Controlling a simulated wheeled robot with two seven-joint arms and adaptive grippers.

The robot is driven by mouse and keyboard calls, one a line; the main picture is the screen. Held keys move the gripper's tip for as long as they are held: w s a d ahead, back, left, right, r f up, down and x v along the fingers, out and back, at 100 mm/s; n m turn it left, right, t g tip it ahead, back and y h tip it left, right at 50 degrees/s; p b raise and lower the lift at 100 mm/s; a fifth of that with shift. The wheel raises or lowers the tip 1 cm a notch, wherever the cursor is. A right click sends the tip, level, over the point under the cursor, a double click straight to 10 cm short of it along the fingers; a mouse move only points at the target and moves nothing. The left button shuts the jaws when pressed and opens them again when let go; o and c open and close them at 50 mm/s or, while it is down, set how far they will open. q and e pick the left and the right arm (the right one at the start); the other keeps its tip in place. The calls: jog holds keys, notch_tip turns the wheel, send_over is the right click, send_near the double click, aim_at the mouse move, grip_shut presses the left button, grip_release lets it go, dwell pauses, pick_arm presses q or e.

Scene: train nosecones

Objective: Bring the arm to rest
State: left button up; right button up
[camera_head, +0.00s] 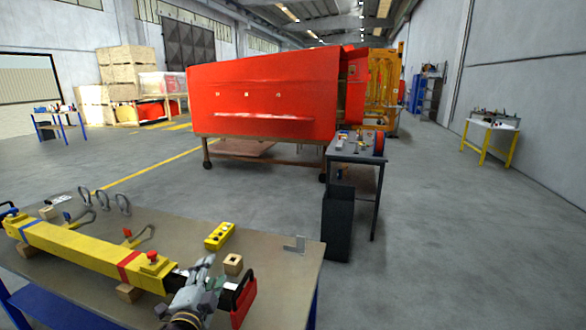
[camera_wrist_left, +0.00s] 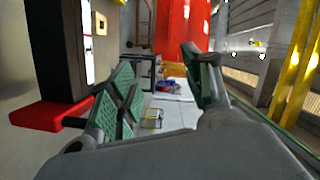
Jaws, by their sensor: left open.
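My left gripper (camera_head: 208,283) is over the near edge of the workbench (camera_head: 277,275), at the right end of a yellow beam (camera_head: 85,255). Its grey arm comes in from the bottom. In the left wrist view the gripper (camera_wrist_left: 163,88) shows two green-padded fingers spread apart with nothing between them. My right gripper is not in view.
A wooden block with a hole (camera_head: 233,265), a yellow button box (camera_head: 219,236) and a grey angle bracket (camera_head: 294,244) are on the bench. Several shackles and clamps lie at its left. A dark bin (camera_head: 338,223) and side table (camera_head: 357,150) stand beyond, before a large red nosecone (camera_head: 262,95).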

pick_arm(q)
jog(key=s+a+f+n+g+y, duration=0.1)
jog(key=s+a+f+n+g, duration=0.2)
jog(key=s+f+n+g, duration=0.85)
jog(key=s+d+f+g+h, duration=0.1)
jog(key=s+d+f+g, duration=0.1)
jog(key=s+f, duration=0.95)
jog(key=s+f+g, duration=0.1)
jog(key=s+f, duration=0.1)
jog(key=f, duration=1.4)
jog(key=s+f, duration=0.2)
jog(key=f, duration=1.3)
jog(key=s+a+f, duration=0.3)
jog(key=s+f, duration=0.7)
jog(key=s+a+f+g, duration=0.1)
jog(key=s+a+f, duration=0.2)
jog(key=s+f, duration=0.7)
jog(key=shift+s+a, duration=0.25)
jog(key=shift+s, duration=0.2)
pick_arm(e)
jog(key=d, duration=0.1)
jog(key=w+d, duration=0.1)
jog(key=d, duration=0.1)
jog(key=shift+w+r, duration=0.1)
pick_arm(q)
jog(key=shift+s, duration=0.1)
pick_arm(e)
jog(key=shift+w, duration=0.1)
